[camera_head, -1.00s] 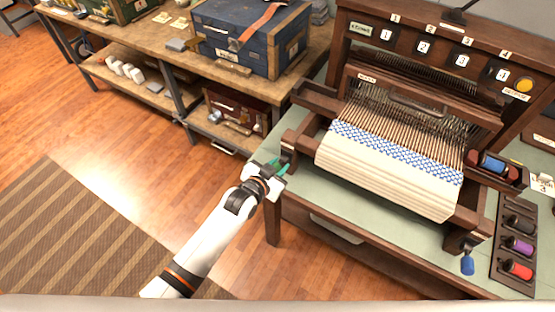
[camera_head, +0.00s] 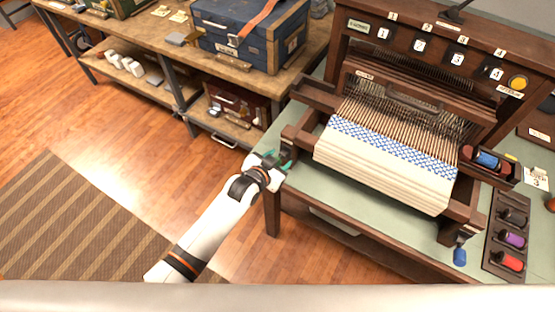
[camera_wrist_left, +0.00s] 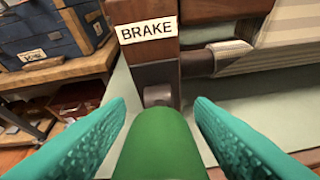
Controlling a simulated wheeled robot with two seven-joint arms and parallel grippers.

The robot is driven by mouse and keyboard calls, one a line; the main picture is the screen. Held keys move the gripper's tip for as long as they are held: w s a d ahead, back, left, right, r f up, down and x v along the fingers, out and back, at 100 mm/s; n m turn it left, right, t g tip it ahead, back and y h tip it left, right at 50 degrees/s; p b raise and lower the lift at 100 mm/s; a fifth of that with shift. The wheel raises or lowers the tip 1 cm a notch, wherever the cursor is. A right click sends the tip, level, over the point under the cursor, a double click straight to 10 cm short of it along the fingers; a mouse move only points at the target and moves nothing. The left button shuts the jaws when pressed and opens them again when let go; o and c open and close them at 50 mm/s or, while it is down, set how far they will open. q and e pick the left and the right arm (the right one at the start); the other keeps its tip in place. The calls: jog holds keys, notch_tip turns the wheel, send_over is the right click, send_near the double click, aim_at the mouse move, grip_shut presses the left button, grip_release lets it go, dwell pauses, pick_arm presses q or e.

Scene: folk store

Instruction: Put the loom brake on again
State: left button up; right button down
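The wooden loom (camera_head: 385,160) stands on a pale green table with striped cloth on its front roller. A white BRAKE label (camera_wrist_left: 146,30) is on its front left post, in the left wrist view. Below the label is a dark pivot block with a rounded metal piece (camera_wrist_left: 158,95). A green rounded brake handle (camera_wrist_left: 160,148) points toward the wrist camera. My left gripper (camera_head: 277,162) is at the loom's front left corner. Its teal fingers (camera_wrist_left: 160,130) lie on either side of the handle and look open, apart from it. My right gripper is not in view.
A workbench (camera_head: 155,48) with a blue chest (camera_head: 248,32) stands at the back left. A spool tray (camera_head: 508,240) and a blue hanging handle (camera_head: 460,256) are at the loom's right. The wooden floor left of my arm is clear, with a striped rug (camera_head: 75,225).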

pick_arm(q)
jog(key=shift+s+a, duration=0.1)
jog(key=v, duration=1.1)
jog(key=shift+s+a+r+b, duration=0.2)
jog(key=shift+s+b, duration=0.1)
jog(key=shift+b, duration=0.15)
jog(key=shift+f, duration=0.1)
jog(key=s+a+f+n+g+y+b, duration=0.1)
jog(key=s+a+f, duration=0.3)
jog(key=f, duration=0.7)
jog(key=s+a+f+n+g+y+b, duration=0.1)
jog(key=s+a+f+g+y+b, duration=0.2)
jog(key=f, duration=0.7)
jog(key=s+a+f+n, duration=0.1)
jog(key=s+a+f, duration=0.3)
jog(key=f, duration=0.7)
jog(key=s+a+f+g, duration=0.2)
jog(key=s+f, duration=0.3)
jog(key=s, duration=0.3)
jog(key=s+a+f+n+g+y+b, duration=0.1)
jog(key=s+a+f, duration=0.1)
jog(key=s+f, duration=0.3)
jog(key=s+a+f+n+g+y+b, duration=0.1)
jog(key=s+f, duration=0.4)
jog(key=s, duration=0.8)
jog(key=shift+a+f+g, duration=0.35)
jog(key=shift+a+g, duration=0.45)
jog(key=shift+a, duration=0.15)
